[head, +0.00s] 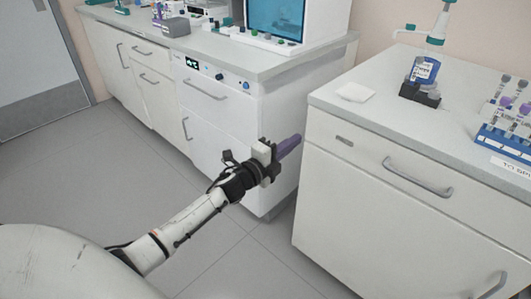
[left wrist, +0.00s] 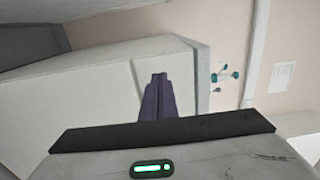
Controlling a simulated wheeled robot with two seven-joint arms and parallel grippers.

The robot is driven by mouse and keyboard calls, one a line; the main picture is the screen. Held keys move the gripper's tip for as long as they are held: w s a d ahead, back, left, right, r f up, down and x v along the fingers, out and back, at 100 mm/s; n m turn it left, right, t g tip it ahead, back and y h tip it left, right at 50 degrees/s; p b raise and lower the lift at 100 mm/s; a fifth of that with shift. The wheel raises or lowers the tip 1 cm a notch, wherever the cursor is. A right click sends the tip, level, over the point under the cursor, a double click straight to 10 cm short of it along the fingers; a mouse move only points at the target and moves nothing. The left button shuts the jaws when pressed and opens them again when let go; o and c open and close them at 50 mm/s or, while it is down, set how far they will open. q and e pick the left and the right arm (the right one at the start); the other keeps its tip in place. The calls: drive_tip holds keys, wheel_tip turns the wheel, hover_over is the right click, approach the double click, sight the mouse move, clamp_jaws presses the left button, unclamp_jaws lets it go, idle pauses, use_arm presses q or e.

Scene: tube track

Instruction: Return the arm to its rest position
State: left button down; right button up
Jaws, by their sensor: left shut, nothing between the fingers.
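My left arm (head: 195,217) reaches up and right from the lower left in the head view. My left gripper (head: 297,142) has purple fingers that are closed together with nothing between them. It is in the air in front of the gap between the two counters. In the left wrist view the shut purple fingers (left wrist: 158,97) stand before white cabinet surfaces. My right gripper is not in view.
The right counter (head: 325,96) carries a tube rack (head: 508,140), a blue-labelled bottle (head: 423,70) and a white pad (head: 355,92). The back counter (head: 215,55) holds a machine with a screen (head: 275,18). Open floor (head: 110,160) lies left of my arm.

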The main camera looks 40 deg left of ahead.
use_arm(q)
drive_tip(key=s+a, duration=0.1)
drive_tip(key=s, duration=0.6)
drive_tip(key=shift+s+f, duration=0.2)
drive_tip(key=shift+s, duration=0.1)
use_arm(e)
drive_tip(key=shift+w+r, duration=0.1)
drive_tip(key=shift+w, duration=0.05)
drive_tip(key=p, duration=0.1)
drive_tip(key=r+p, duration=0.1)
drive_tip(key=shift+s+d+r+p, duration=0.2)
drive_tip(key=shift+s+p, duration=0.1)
drive_tip(key=shift+p, duration=0.05)
use_arm(q)
drive_tip(key=s+d+f+n+g, duration=0.3)
drive_tip(key=s+d+f+n, duration=0.2)
drive_tip(key=s, duration=0.4)
drive_tip(key=s+d+f+n+g, duration=0.3)
drive_tip(key=s+d+f+n, duration=0.3)
drive_tip(key=s, duration=0.4)
drive_tip(key=s+d+f+n+g, duration=0.3)
drive_tip(key=s+d+f+n, duration=0.3)
drive_tip(key=s, duration=0.3)
drive_tip(key=shift+s+d+f, duration=0.15)
drive_tip(key=shift+d+f, duration=0.25)
drive_tip(key=shift+f, duration=0.3)
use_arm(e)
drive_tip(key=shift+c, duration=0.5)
